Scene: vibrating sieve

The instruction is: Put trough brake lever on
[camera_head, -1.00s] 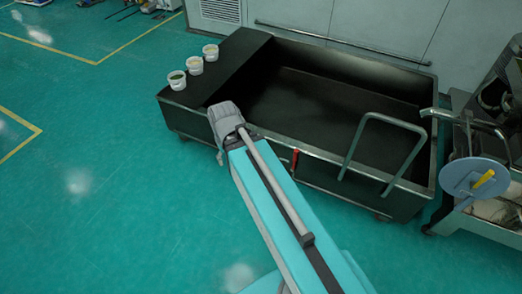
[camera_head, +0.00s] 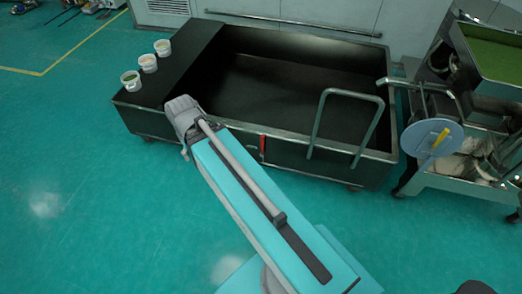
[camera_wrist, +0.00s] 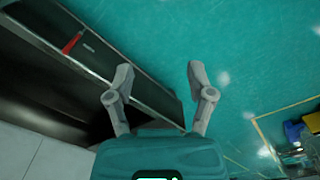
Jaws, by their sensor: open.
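The black trough (camera_head: 290,85) is a wide, low open box on casters against the wall. Its red brake lever (camera_head: 262,146) sticks up on the near side wall, right of my arm's elbow. In the wrist view the red lever (camera_wrist: 72,43) lies at the upper left, on the trough's side (camera_wrist: 95,55). My gripper (camera_wrist: 157,78) is open and empty, with its fingers apart. It is clear of the lever, which sits well left of the fingertips.
A machine with a grey disc and yellow handle (camera_head: 440,138) stands to the right. The green floor (camera_head: 60,150) at left is clear.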

